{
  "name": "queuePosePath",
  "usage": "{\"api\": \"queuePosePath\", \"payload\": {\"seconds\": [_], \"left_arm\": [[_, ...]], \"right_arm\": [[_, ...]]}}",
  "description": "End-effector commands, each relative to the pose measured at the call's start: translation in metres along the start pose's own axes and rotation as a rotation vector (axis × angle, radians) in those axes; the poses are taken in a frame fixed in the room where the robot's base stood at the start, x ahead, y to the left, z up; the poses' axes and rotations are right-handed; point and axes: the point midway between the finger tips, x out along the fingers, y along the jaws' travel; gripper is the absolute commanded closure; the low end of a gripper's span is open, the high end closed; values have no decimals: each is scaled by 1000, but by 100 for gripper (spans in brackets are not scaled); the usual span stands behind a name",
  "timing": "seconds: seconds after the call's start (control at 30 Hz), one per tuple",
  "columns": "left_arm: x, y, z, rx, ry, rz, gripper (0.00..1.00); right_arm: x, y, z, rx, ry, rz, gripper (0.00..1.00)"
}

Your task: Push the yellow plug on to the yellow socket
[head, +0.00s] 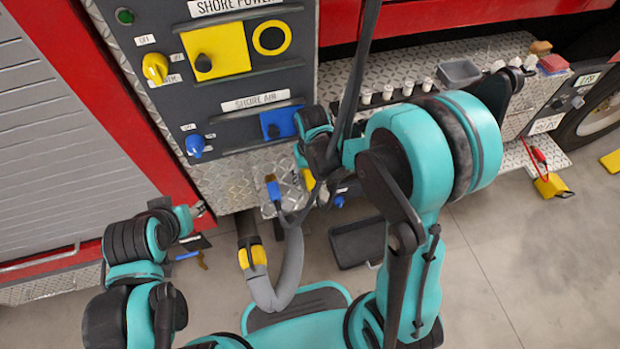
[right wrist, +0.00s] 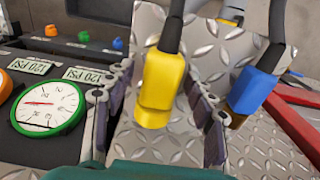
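The yellow plug (right wrist: 160,85) hangs from a dark cable between the two fingers of my right gripper (right wrist: 158,118) in the right wrist view. Gaps show on both sides of it, so the gripper is open around it. In the head view my right gripper (head: 305,158) is in front of the lower panel, with a bit of the yellow plug (head: 308,179) below it.
A blue plug (head: 273,190) hangs beside the yellow one. A blue socket plate (head: 283,122) is under "SHORE AIR". Yellow (head: 155,68) and blue (head: 194,145) knobs stick out at left. A grey hose (head: 291,265) loops below. A green-rimmed gauge (right wrist: 45,103) is at left in the wrist view.

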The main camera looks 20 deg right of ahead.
Motion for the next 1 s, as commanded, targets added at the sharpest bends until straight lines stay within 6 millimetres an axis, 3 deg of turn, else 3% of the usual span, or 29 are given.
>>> {"api": "queuePosePath", "payload": {"seconds": [0.03, 0.17, 0.2, 0.47, 1.0], "left_arm": [[0, 0, 0, 0, 0, 0, 55], [0, 0, 0, 0, 0, 0, 55], [0, 0, 0, 0, 0, 0, 55], [-2, 0, -1, 0, 0, 0, 55], [-23, 0, -17, 0, 0, 0, 55]], "right_arm": [[0, 0, 0, 0, 0, 0, 55], [0, 0, 0, 0, 0, 0, 90], [0, 0, 0, 0, 0, 0, 93], [-2, 0, 0, 0, 0, 0, 93], [-36, 0, -1, 0, 0, 0, 93]]}}
